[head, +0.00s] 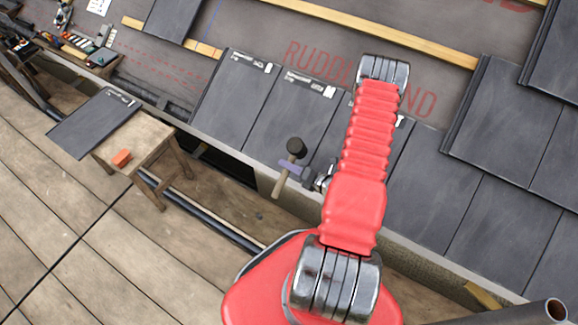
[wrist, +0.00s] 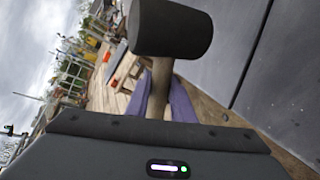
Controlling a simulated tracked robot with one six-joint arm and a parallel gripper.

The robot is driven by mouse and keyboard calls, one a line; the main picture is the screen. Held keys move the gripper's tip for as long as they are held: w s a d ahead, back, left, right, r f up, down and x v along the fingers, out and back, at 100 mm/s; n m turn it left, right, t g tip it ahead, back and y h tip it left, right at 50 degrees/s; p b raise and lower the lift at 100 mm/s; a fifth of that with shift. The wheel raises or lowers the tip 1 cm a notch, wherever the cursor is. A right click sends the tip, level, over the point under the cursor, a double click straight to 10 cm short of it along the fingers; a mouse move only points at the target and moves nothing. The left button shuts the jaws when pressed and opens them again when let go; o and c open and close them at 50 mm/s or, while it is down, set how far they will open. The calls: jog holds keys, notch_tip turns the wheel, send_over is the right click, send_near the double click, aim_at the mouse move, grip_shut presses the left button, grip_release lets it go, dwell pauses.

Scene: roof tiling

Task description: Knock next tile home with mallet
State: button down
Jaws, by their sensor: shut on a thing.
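My gripper (head: 289,168) is shut on the wooden handle (head: 280,187) of a mallet. The black mallet head (head: 296,146) points up the roof in the head view, over the lower part of a dark slate tile (head: 291,110). In the wrist view the mallet head (wrist: 172,28) and handle (wrist: 158,84) stand beyond the purple finger pads (wrist: 180,104). The large dark tile surface (wrist: 218,60) lies to the right there. I cannot tell whether the head touches it. The leftmost laid tile (head: 233,92) lies beside that tile. My arm hides part of the row.
A loose tile (head: 94,122) lies on a wooden stool (head: 145,145) with an orange block (head: 121,158). Bare underlay (head: 290,28) and a batten (head: 400,36) lie above the row. More tiles (head: 510,105) cover the right. Deck boards (head: 60,215) are clear at lower left.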

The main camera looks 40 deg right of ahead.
dwell(0.3)
jog(key=shift+r+m, duration=0.1)
jog(key=shift+m, duration=0.6)
dwell(0.6)
jog(key=d+f, duration=0.1)
jog(key=f, duration=0.1)
jog(key=d+f, duration=0.1)
jog(key=f, duration=0.1)
jog(key=w+d+f, duration=0.1)
jog(key=shift+d+f, duration=0.25)
jog(key=shift+f, duration=0.15)
jog(key=shift+r, duration=0.15)
